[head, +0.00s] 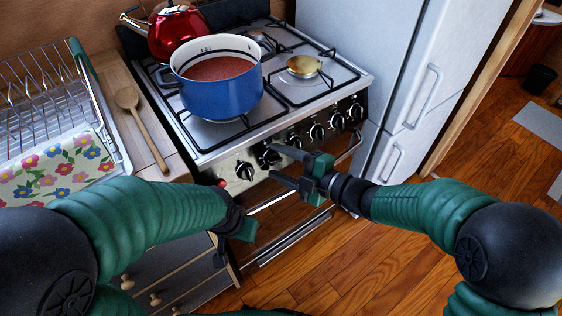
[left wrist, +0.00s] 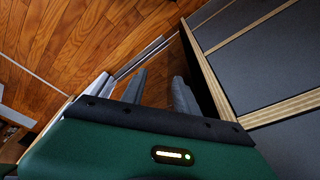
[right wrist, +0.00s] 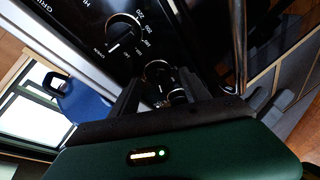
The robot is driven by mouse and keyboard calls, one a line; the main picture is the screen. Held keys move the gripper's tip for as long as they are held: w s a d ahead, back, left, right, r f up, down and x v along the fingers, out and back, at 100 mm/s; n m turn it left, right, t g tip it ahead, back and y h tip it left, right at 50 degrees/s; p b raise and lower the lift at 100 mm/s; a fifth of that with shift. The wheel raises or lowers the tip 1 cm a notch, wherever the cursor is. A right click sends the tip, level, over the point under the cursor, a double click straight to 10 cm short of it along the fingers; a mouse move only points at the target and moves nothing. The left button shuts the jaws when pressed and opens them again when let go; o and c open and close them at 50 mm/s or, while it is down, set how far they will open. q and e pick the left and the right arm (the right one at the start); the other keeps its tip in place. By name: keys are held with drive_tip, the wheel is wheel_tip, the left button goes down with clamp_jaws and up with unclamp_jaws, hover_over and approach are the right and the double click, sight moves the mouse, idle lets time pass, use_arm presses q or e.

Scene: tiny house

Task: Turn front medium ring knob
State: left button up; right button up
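A row of several black knobs (head: 316,131) runs along the stove's front panel. The labels are too small to tell which one is the front medium ring knob. My right gripper (head: 273,163) points at the panel with its fingers apart, around or just in front of the second knob from the left (head: 269,156). In the right wrist view, a knob (right wrist: 158,72) shows between the fingertips, beside a numbered dial (right wrist: 122,30); contact cannot be told. My left gripper (left wrist: 158,85) is open and empty, low in front of the cabinet.
A blue pot (head: 220,95) of red liquid sits on the front left burner, with a red kettle (head: 180,30) behind it. A dish rack (head: 50,90) and wooden spoon (head: 140,125) are at left. A white fridge (head: 400,80) stands right of the stove (head: 330,80). The floor in front is clear.

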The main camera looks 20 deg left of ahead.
drive_tip(key=shift+s+r, duration=0.1)
drive_tip(key=shift+d+r, duration=0.1)
drive_tip(key=shift+d, duration=0.2)
drive_tip(key=p+v, duration=0.4)
drive_tip(key=v, duration=1.2)
drive_tip(key=shift+s+d, duration=0.1)
